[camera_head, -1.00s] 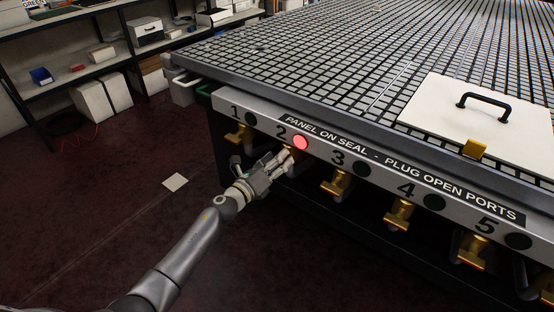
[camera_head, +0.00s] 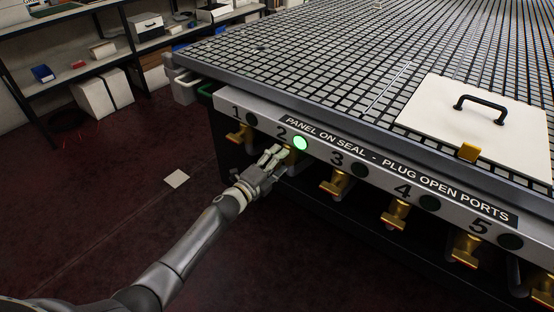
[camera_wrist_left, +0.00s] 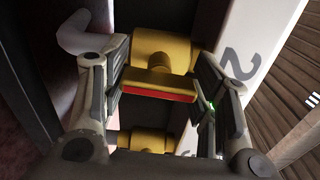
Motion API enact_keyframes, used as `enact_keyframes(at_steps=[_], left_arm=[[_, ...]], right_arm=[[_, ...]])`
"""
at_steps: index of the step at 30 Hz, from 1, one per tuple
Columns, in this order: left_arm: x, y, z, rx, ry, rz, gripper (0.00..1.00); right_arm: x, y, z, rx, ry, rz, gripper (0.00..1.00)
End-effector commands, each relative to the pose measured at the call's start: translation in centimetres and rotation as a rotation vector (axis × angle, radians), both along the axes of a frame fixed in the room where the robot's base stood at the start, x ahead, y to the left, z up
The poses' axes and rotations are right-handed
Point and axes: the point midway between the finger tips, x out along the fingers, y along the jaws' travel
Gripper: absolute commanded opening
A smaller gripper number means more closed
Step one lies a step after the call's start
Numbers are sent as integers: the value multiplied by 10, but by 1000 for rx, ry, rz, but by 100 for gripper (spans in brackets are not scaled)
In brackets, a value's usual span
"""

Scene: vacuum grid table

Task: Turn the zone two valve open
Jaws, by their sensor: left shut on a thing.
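The zone two valve is a yellow handle with a red edge. It shows clearly in the left wrist view (camera_wrist_left: 160,82) between my left gripper's fingers, and is mostly hidden by the gripper in the head view. My left gripper (camera_head: 272,158) reaches it from the lower left and is shut on it; its fingers flank the handle in the left wrist view (camera_wrist_left: 162,90). The lamp (camera_head: 300,143) by the number 2 glows green. My right gripper is not in view.
Other yellow valves, such as zone one (camera_head: 240,133), zone three (camera_head: 334,182) and zone four (camera_head: 396,214), line the front edge with dark lamps. A white panel (camera_head: 440,110) with a black handle lies on the grid table (camera_head: 300,60). A shelf stands at the back left.

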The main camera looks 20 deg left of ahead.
Motion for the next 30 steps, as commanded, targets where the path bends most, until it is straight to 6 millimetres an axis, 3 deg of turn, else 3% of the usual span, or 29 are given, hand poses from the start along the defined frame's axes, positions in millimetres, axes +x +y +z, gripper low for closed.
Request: enact_keyframes(at_steps=[22,23,27,30], left_arm=[[0,1,-1,-87,34,2,31],[0,1,-1,-87,34,2,56],[0,1,-1,-86,33,2,74],[0,1,-1,-85,32,1,77]], right_arm=[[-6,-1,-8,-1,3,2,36],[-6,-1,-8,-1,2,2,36],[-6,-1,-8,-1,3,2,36],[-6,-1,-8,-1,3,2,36]])
